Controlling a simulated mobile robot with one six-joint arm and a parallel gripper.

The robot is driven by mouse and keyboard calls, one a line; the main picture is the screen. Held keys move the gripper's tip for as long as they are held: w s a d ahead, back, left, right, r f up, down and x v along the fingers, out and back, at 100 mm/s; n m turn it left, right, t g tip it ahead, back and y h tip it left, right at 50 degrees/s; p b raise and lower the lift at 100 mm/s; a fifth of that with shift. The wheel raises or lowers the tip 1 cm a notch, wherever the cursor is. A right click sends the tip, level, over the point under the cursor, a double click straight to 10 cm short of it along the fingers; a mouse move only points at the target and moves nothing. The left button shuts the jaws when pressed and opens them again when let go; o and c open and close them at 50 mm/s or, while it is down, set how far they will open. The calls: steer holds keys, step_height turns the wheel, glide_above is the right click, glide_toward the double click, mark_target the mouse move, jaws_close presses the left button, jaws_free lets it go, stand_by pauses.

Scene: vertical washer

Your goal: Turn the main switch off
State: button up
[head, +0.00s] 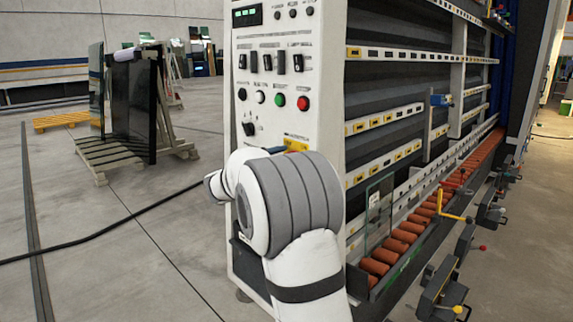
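The control panel (272,78) is the white end face of the washer. It carries a row of black switches (281,62), a green button (280,99) and a red button (303,103). A black knob (248,129) sits lower left on the panel. A yellow plate (295,144) sits lower right, partly covered by my arm. I cannot tell which control is the main switch; it may be behind my arm. My white and grey arm covers the panel's lower part. My gripper is hidden behind the arm.
The washer's conveyor with orange rollers (396,247) runs back at right, with a glass pane (378,212) standing on it. A black cable (110,228) lies on the floor at left. A glass rack (130,110) stands on pallets behind.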

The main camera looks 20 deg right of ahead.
steer(key=shift+a, duration=0.1)
steer(key=v, duration=0.7)
steer(key=shift+s+a, duration=0.15)
steer(key=shift+a, duration=0.15)
steer(key=shift+s, duration=0.1)
